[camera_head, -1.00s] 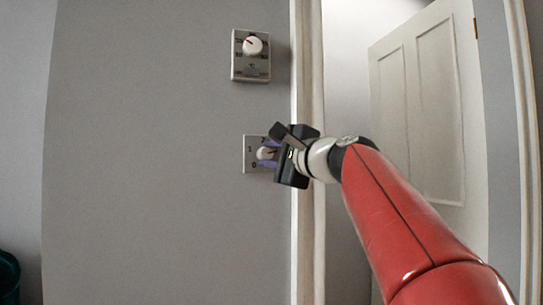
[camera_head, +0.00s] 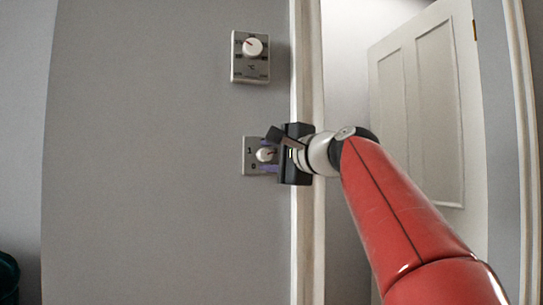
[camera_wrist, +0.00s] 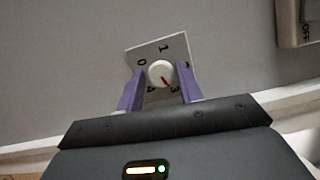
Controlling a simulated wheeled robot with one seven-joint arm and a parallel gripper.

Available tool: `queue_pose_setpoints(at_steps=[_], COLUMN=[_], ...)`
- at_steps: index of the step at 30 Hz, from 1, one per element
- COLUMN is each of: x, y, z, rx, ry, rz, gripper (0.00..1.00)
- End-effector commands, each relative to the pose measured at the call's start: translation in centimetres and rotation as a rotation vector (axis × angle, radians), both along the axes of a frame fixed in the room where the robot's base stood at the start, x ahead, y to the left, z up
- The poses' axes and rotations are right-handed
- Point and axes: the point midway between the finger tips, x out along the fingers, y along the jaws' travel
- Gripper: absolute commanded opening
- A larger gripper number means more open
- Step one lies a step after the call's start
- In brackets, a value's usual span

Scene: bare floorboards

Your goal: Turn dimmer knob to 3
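The dimmer is a white wall plate (camera_head: 248,168) with a round white knob (camera_head: 264,155), and it also shows in the wrist view (camera_wrist: 144,52). In the wrist view the knob (camera_wrist: 160,73) has a red pointer aimed down and right, close to the 3. Digits 0, 1, 3 and 4 show around it; the 2 is mostly hidden by a finger. My gripper (camera_wrist: 160,78) has its two purple fingers spread, one on each side of the knob, with small gaps. In the head view my gripper (camera_head: 271,155) is just right of the plate, partly covering it.
A second white unit with a knob, marked °C (camera_head: 251,57), is on the wall above. A white door frame (camera_head: 308,90) stands close behind my gripper, with a panelled door (camera_head: 420,100) at right. The wall (camera_head: 150,150) to the left is clear.

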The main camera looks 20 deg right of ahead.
Motion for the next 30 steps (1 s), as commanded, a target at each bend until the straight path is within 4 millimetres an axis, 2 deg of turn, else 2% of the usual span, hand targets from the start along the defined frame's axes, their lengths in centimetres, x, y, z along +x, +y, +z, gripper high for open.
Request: queue_pose_setpoints(at_steps=[1,3,13,24,30], x=[0.0,0.0,-0.5,-5.9,-7.2], y=[0.0,0.0,-0.3,-2.5,-3.0], z=[0.0,0.0,0.0,-0.2,-0.2], rx=[0.0,0.0,0.001,0.001,0.0], ry=[0.0,-0.001,-0.003,-0.003,-0.001], rz=[0.0,-0.001,-0.003,-0.003,-0.001], gripper=[0.43,0.49,0.49,0.49,0.49])
